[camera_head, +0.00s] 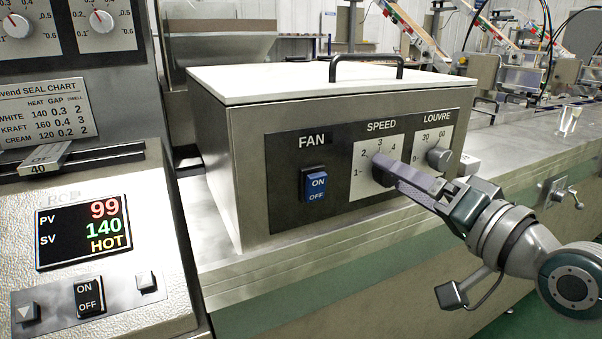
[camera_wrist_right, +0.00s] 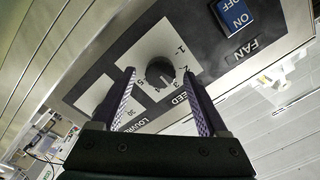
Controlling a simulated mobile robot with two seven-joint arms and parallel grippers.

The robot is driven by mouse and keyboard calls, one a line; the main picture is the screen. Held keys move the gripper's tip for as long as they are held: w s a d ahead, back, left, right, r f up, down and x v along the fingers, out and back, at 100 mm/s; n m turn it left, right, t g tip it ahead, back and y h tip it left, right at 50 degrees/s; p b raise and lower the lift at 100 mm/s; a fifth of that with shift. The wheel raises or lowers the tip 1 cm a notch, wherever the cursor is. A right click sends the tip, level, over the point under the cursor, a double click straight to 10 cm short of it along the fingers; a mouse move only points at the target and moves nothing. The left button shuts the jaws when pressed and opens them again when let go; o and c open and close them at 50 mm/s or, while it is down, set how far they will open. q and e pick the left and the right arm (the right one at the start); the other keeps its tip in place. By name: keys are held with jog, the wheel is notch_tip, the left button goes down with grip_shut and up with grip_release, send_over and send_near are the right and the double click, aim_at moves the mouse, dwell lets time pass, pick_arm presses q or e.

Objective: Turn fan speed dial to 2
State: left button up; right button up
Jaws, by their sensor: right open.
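The speed dial is a dark round knob (camera_wrist_right: 158,72) on a white scale plate (camera_head: 364,152) marked 1 to 5, on the front of the fan box. In the head view my right gripper (camera_head: 386,168) reaches in from the right and largely covers the dial. In the right wrist view the gripper (camera_wrist_right: 158,78) is open, with one purple finger to each side of the dial. I cannot tell whether the fingers touch it. I cannot read for certain which number the dial points at. My left gripper is out of view.
A blue fan ON/OFF switch (camera_head: 315,186) is left of the scale. The louvre knob (camera_head: 439,157) is close to the right, behind my gripper. The box's white lid (camera_head: 300,80) has a black handle. A heater panel (camera_head: 85,235) reading 99 and 140 stands at the left.

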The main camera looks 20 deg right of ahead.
jog(key=shift+w+a, duration=0.1)
jog(key=shift+w, duration=0.4)
grip_shut()
dwell(0.3)
